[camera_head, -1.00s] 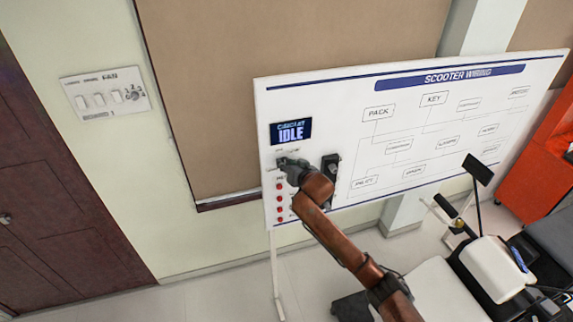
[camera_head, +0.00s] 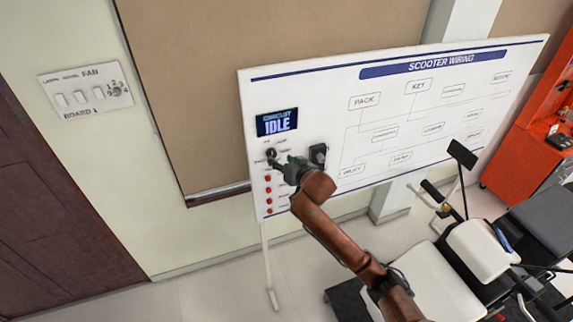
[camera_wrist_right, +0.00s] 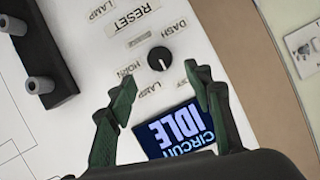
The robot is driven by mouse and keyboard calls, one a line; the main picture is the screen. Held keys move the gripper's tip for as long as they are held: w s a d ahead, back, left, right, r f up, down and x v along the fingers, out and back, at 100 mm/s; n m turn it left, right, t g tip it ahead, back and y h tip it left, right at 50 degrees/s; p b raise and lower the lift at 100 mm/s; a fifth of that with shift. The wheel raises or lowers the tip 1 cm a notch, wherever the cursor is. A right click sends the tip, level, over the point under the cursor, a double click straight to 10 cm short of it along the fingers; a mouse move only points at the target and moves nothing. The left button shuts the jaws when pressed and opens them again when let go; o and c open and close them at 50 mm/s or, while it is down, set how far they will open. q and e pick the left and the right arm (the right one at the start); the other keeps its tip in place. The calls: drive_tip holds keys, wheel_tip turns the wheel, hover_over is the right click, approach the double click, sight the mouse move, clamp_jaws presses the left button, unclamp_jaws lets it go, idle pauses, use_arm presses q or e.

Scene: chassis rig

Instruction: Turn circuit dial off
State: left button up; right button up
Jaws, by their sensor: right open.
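The circuit dial (camera_wrist_right: 159,59) is a small round black knob with a pale pointer line, on the white wiring board (camera_head: 330,90). Printed labels such as LAMP, HORN and DASH surround it. In the head view the dial (camera_head: 270,153) sits just below the CIRCUIT IDLE screen (camera_head: 277,122). My right gripper (camera_wrist_right: 155,95) is open and empty, its green fingers spread in front of the board. The dial lies beyond the fingertips, between their lines, and appears clear of them. In the head view the right gripper (camera_head: 283,162) is just right of and below the dial. My left gripper is not in view.
A black fixture (camera_head: 318,154) with two grey posts is on the board right of the dial. Red buttons (camera_head: 267,189) run down below it. A scooter (camera_head: 480,250) stands at right. A switch panel (camera_head: 86,90) is on the wall at left.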

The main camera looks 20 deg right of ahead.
drive_tip(key=v, duration=0.5)
idle(0.3)
